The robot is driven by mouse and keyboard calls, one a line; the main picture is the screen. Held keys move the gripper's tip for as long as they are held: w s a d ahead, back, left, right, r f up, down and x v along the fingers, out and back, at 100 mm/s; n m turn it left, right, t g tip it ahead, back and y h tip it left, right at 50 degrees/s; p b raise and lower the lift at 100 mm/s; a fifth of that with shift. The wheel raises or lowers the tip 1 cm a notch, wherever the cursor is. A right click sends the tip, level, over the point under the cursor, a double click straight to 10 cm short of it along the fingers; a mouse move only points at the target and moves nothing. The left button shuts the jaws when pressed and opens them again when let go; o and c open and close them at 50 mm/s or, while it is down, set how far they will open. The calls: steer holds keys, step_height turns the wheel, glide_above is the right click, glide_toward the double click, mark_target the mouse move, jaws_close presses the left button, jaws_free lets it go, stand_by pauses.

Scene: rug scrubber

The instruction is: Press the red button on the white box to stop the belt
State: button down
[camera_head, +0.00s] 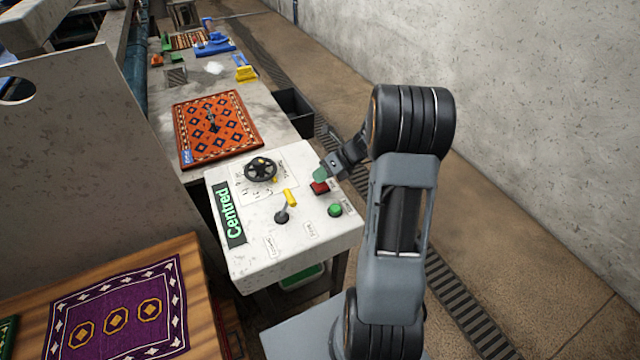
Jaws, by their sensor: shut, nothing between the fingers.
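The white box (290,240) stands in the middle of the head view, with controls on its top. The red button (320,188) is near the right edge of that top. My gripper (319,176) is shut and empty, with its green-tipped fingers right at the far side of the red button. I cannot tell whether the fingertips touch the button or hover just above it. Part of the red button's far side is hidden by my fingers.
The box top also carries a black handwheel (261,169), a yellow-marked lever (290,198) and a "Centred" display (229,214). An orange rug (240,135) lies on the belt behind. A purple rug (165,300) lies at lower left. A wall (540,90) runs along the right.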

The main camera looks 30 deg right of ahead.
steer(key=shift+f, duration=0.55)
stand_by(0.5)
steer(key=shift+r, duration=0.1)
stand_by(0.3)
steer(key=shift+r+p, duration=0.9)
step_height(320, 180, up, 5)
steer(key=p, duration=0.5)
stand_by(0.7)
